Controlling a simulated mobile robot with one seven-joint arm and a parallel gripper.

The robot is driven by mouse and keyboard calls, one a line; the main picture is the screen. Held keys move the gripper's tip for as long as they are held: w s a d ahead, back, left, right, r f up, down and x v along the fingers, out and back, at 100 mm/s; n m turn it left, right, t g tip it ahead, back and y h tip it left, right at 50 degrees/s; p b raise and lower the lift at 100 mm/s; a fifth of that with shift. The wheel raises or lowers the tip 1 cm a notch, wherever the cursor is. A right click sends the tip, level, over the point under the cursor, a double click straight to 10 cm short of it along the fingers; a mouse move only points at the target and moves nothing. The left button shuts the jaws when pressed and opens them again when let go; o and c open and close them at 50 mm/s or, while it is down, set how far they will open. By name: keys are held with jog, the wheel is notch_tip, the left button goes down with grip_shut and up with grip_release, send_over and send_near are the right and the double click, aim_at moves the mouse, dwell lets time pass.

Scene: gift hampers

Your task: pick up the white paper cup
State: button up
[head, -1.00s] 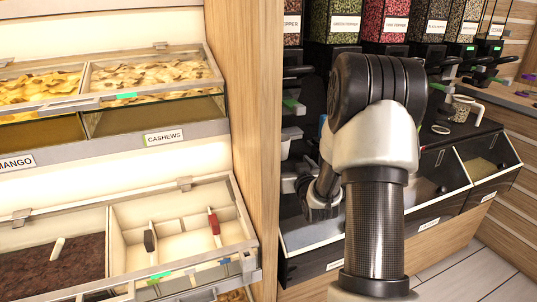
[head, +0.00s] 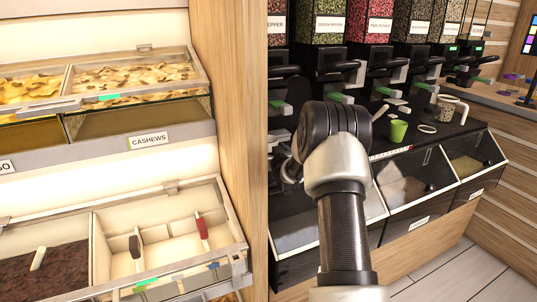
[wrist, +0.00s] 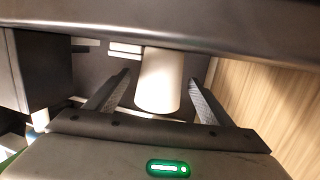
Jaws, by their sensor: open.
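The white paper cup (wrist: 160,82) shows in the wrist view as a plain white cylinder. My gripper (wrist: 160,76) is open, with one dark finger on each side of the cup. A gap shows between the cup and each finger, and I cannot see any contact. In the head view my arm covers the gripper, and I cannot make out the white cup there.
A green cup (head: 398,131) and a clear mug (head: 446,108) stand on the dark dispenser shelf, right of my arm. Pepper dispensers (head: 330,25) hang above it. A wooden panel (head: 230,150) rises close on the left, and it also borders the wrist view (wrist: 270,110).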

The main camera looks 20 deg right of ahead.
aim_at(269, 138)
jog(key=shift+x, duration=0.95)
jog(key=shift+c, duration=0.5)
jog(key=shift+r, duration=0.1)
jog(key=c, duration=1.3)
jog(key=shift+o, duration=0.2)
jog(key=shift+r, duration=0.15)
jog(key=shift+r+p, duration=0.55)
jog(key=shift+r, duration=1.2)
jog(key=f+v, duration=0.1)
jog(key=v, duration=0.5)
jog(key=f+p+v, duration=0.1)
jog(key=v, duration=0.4)
jog(key=f+v, duration=0.1)
jog(key=v, duration=0.5)
jog(key=shift+s+a, duration=0.1)
jog(key=shift+s, duration=0.45)
jog(key=shift+s, duration=0.1)
